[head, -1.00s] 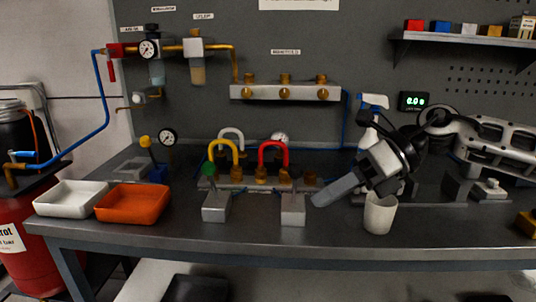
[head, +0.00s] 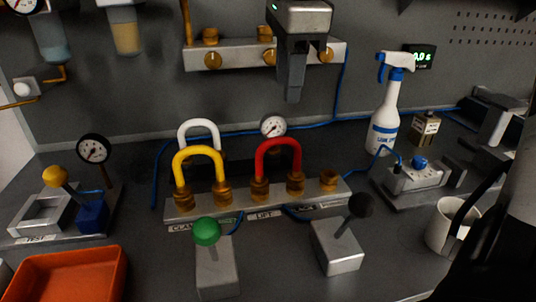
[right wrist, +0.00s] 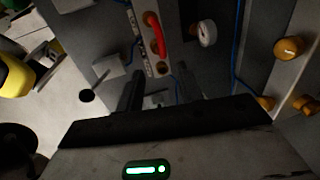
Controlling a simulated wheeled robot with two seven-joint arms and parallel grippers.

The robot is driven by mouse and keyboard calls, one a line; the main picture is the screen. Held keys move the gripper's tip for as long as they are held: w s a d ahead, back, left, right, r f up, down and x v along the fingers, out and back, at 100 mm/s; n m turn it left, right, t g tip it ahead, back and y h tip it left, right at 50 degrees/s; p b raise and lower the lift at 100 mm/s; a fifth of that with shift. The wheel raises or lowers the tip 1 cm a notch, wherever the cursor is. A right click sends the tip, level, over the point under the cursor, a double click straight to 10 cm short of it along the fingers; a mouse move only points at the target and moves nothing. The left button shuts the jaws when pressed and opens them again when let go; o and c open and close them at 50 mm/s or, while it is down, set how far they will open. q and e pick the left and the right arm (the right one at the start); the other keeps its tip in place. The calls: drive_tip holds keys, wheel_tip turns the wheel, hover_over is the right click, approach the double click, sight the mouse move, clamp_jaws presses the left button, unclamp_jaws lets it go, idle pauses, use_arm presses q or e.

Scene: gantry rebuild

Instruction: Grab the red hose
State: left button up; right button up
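The red hose (head: 278,158) is a short upside-down U with both ends in brass fittings on a grey manifold block (head: 215,206). It also shows in the right wrist view (right wrist: 158,36), near the top. My right gripper (head: 294,88) hangs fingers down, higher in the picture than the red hose and apart from it. In the right wrist view its two dark fingers (right wrist: 160,88) stand apart with nothing held between them. The yellow hose (head: 199,160) stands left of the red one, with the white hose (head: 198,130) behind. My left gripper is not in view.
A green-knobbed lever (head: 208,235) and a black-knobbed lever (head: 360,206) stand in front of the block. A gauge (head: 273,127) is close behind the red hose. A spray bottle (head: 386,115), white mug (head: 440,232) and orange tray (head: 70,275) stand around. A brass-fitted rail (head: 225,56) is on the wall.

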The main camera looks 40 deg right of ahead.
sight(283, 137)
drive_tip(key=f, duration=0.4)
drive_tip(key=w+f, duration=0.1)
drive_tip(key=f, duration=0.2)
drive_tip(key=shift+d+f, duration=0.1)
drive_tip(key=shift+d, duration=0.25)
drive_tip(key=shift+w+d+f, duration=0.15)
drive_tip(key=shift+w+f, duration=0.1)
drive_tip(key=shift+f, duration=0.6)
drive_tip(key=shift+w+d+f, duration=0.15)
drive_tip(key=shift+w+f, duration=0.05)
drive_tip(key=shift+f, duration=0.7)
drive_tip(key=shift+w+d+f, duration=0.15)
drive_tip(key=shift+w+f, duration=0.1)
drive_tip(key=shift+f, duration=0.6)
clamp_jaws()
